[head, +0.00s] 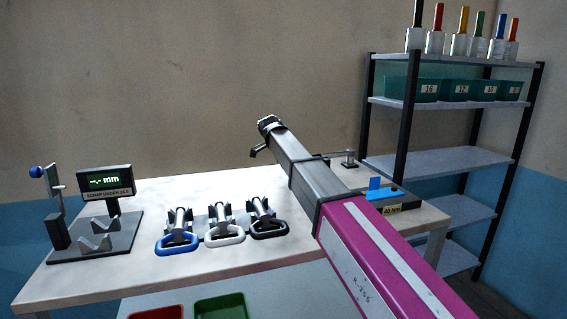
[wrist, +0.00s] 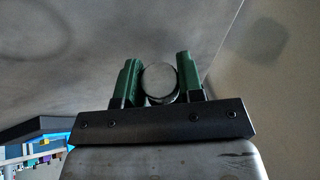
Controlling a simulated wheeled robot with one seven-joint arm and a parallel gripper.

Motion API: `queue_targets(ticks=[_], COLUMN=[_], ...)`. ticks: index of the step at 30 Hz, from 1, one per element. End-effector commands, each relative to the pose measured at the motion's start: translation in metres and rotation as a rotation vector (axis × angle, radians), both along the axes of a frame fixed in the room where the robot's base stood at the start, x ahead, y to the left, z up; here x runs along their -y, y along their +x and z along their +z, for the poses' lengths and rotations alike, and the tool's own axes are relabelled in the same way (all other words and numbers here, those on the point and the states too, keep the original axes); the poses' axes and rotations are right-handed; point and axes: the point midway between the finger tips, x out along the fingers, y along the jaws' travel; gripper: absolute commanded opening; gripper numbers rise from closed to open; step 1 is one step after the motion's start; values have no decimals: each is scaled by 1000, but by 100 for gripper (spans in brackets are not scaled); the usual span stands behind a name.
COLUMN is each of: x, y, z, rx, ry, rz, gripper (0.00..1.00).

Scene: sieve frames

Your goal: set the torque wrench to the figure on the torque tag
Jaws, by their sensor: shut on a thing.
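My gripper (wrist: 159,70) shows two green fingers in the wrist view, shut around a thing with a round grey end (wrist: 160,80). I cannot tell whether this is part of the torque wrench. In the head view my arm reaches up and across the bench, and its dark far end (head: 266,128) stands out against the wall; the fingers cannot be made out there. No scale reading is legible.
The bench (head: 130,272) holds a measuring stand with a display (head: 104,181) at left, and blue (head: 177,246), white (head: 224,238) and black (head: 269,228) handled tools. A post (head: 349,160) stands behind my arm. A shelf rack (head: 450,103) with bins and bottles is at right.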

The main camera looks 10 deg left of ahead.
Motion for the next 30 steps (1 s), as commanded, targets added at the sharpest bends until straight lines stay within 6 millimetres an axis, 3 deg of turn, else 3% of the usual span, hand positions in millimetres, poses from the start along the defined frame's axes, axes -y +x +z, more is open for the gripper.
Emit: queue_targets(ticks=[15,30], x=[0,1], y=[2,0], z=[1,0], rx=[-311,-382], ry=[-194,-238], rz=[-4,-5], gripper=[11,11])
